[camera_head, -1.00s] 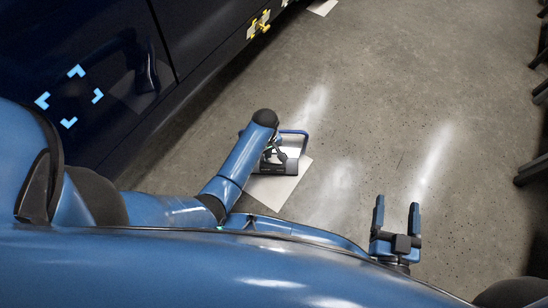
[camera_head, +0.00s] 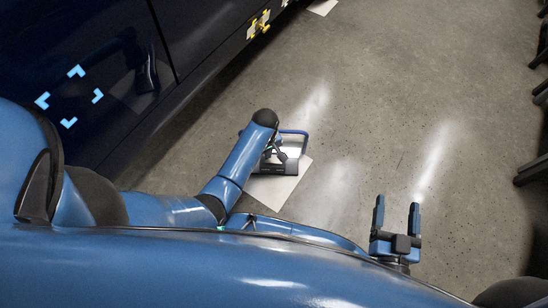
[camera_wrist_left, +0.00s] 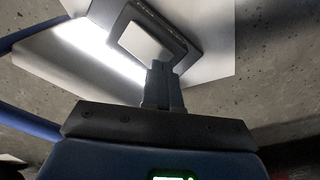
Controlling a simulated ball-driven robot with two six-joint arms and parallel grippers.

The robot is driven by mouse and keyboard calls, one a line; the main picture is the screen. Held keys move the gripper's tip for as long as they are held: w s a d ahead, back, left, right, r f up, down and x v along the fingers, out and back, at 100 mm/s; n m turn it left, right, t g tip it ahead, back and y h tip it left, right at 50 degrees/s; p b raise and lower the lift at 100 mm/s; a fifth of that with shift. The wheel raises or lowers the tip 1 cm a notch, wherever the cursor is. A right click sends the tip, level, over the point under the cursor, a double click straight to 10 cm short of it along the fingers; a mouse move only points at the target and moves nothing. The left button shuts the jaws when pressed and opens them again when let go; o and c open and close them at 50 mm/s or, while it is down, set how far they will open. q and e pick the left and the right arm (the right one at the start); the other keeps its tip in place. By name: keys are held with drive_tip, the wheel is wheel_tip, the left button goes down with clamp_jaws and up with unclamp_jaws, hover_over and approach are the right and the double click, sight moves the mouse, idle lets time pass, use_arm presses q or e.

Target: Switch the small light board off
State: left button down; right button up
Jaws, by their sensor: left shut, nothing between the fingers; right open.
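The small light board (camera_head: 292,165) rests on a pale sheet on the floor, partly hidden behind my left arm in the head view. It has a blue tube frame and a dark body. In the left wrist view a bright white lit strip (camera_wrist_left: 98,52) runs beside a dark-framed panel (camera_wrist_left: 185,42) with a pale face. My left gripper (camera_wrist_left: 162,70) is shut and empty, its tips at the near edge of that panel; I cannot tell whether they touch it. My right gripper (camera_head: 397,215) is open and empty above the floor, to the right of the board.
A dark blue car door (camera_head: 110,70) with light-blue corner marks stands at the left. The pale sheet (camera_head: 272,193) lies under the board. Dark legs or stands line the right edge. The concrete floor (camera_head: 400,110) between is clear.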

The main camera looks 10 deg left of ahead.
use_arm(q)
drive_tip(key=shift+f+b, duration=0.6)
drive_tip(key=shift+f, duration=0.35)
idle(0.6)
wheel_tip(320, 180, up, 7)
drive_tip(key=p, duration=0.8)
idle(0.3)
idle(0.6)
